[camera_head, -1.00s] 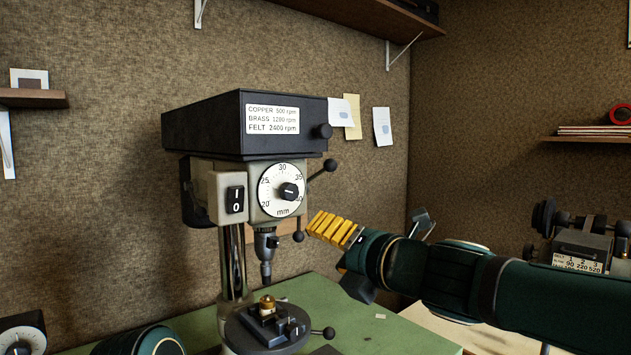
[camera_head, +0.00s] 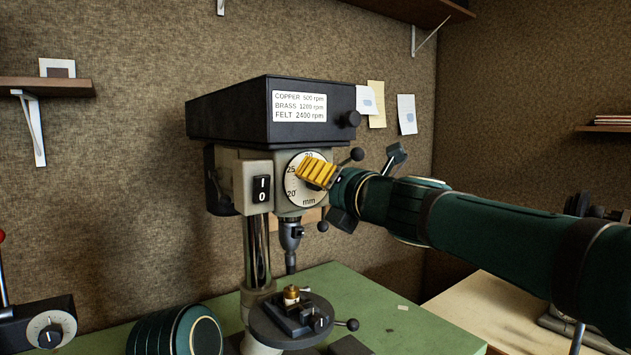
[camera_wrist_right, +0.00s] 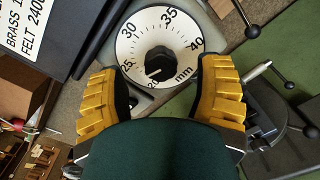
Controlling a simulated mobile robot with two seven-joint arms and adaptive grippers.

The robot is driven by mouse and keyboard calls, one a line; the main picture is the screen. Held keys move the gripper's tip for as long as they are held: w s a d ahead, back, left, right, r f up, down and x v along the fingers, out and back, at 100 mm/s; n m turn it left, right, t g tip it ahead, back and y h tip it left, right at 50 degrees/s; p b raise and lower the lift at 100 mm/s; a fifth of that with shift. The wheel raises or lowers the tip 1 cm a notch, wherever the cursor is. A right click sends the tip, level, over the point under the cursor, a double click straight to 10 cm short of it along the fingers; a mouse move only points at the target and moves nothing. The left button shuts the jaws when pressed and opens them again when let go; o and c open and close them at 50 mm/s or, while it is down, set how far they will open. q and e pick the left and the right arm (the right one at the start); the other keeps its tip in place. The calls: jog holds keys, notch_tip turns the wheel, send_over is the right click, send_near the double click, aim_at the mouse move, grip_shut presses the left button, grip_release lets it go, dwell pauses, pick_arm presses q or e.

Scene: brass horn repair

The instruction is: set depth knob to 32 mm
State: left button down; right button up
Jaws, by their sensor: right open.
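The depth dial (camera_head: 293,187) is a round white face on the drill press front, marked 20 to 40 mm. In the head view my right gripper (camera_head: 317,172) covers its middle and right. In the right wrist view the whole dial (camera_wrist_right: 182,38) shows, with the black depth knob (camera_wrist_right: 159,62) at its centre. A pale mark on the knob seems to point down-left, near 20; the exact reading is unclear. My right gripper (camera_wrist_right: 165,77) is open, its yellow fingers on both sides of the knob and apart from it. My left gripper is not in view.
The drill press head (camera_head: 230,118) has a power switch (camera_head: 262,189) left of the dial and ball-ended handles (camera_head: 356,154) to its right. Below is a round table (camera_head: 270,328) with a clamped brass part (camera_head: 291,292). The green bench (camera_head: 400,322) is mostly clear at right.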

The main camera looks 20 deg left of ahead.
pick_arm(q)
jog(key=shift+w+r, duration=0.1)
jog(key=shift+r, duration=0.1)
pick_arm(e)
jog(key=shift+x, duration=1.35)
jog(key=shift+d, duration=0.1)
grip_shut()
pick_arm(q)
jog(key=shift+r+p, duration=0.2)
jog(key=shift+p, duration=0.15)
pick_arm(e)
jog(key=shift+m, duration=0.3)
